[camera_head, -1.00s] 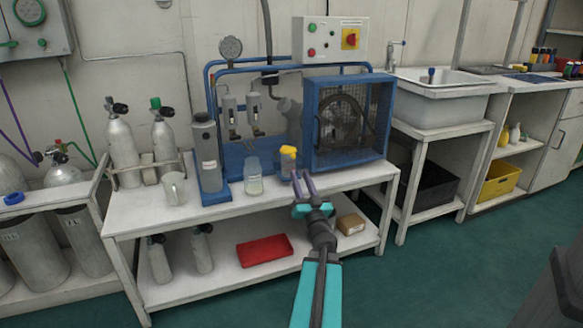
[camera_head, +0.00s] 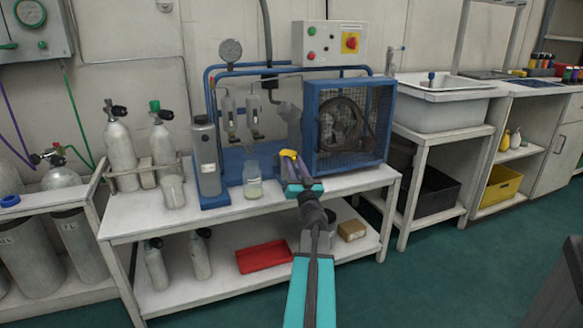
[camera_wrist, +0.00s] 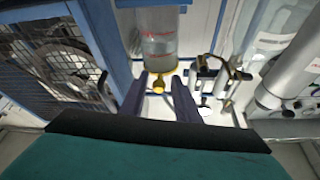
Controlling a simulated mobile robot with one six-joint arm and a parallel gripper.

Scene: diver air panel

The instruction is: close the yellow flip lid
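The yellow flip lid (camera_head: 289,153) is on top of a clear jar on the bench, in front of the blue fan cage. In the wrist view, which looks upside down, the jar (camera_wrist: 159,35) shows with a yellow rim and a small yellow tab (camera_wrist: 158,86). My gripper (camera_wrist: 160,82) has its two purple fingers apart, one on each side of the tab, with nothing visibly held. In the head view my gripper (camera_head: 294,160) partly covers the jar and lid. I cannot tell whether a finger touches the lid or how far it stands open.
An open glass jar (camera_head: 252,180) stands just left of the lidded jar. The blue fan cage (camera_head: 348,125) rises close on the right. A grey filter cylinder (camera_head: 207,160) stands further left. The bench's front strip (camera_head: 235,208) is clear.

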